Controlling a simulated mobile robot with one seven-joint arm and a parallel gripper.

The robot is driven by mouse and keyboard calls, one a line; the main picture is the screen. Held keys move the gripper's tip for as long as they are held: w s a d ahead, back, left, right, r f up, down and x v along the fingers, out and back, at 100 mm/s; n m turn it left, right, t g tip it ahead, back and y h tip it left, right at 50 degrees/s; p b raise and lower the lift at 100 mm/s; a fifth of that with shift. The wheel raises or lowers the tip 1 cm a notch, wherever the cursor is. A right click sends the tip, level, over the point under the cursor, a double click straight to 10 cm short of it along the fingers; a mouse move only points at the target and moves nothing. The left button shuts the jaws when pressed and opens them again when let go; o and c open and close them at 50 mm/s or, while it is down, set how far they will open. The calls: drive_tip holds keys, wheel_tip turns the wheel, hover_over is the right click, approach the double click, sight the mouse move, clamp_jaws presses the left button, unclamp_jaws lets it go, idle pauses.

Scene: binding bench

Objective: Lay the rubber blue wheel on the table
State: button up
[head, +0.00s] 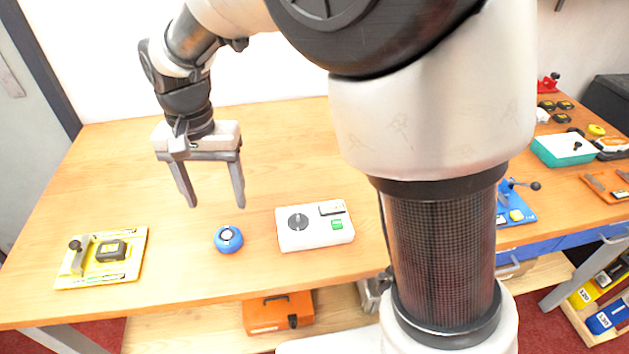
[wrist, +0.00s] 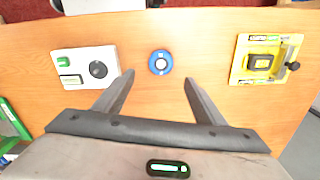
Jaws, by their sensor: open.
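The blue wheel (head: 228,239) lies flat on the wooden table (head: 120,180), between a yellow fixture and a white device. It also shows in the wrist view (wrist: 160,62), just beyond the gap between my fingertips. My gripper (head: 216,203) is open and empty, pointing down above the table, behind the wheel in the head view. In the wrist view my gripper (wrist: 158,85) has its two fingers spread wide apart. Nothing is between the fingers, and they do not touch the wheel.
A yellow fixture (head: 135,265) with a dark block lies at the left. A white device (head: 338,237) with a black knob and green button lies right of the wheel. An orange case (head: 262,318) sits on the lower shelf. The table around the wheel is clear.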

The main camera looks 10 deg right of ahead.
drive_tip(key=s+d+r+t, duration=0.35)
drive_tip(key=d+r, duration=0.55)
drive_tip(key=d, duration=0.5)
drive_tip(key=s+d+n+t, duration=0.2)
drive_tip(key=s+d, duration=0.7)
drive_tip(key=shift+s+r, duration=0.4)
drive_tip(key=shift+d, duration=0.1)
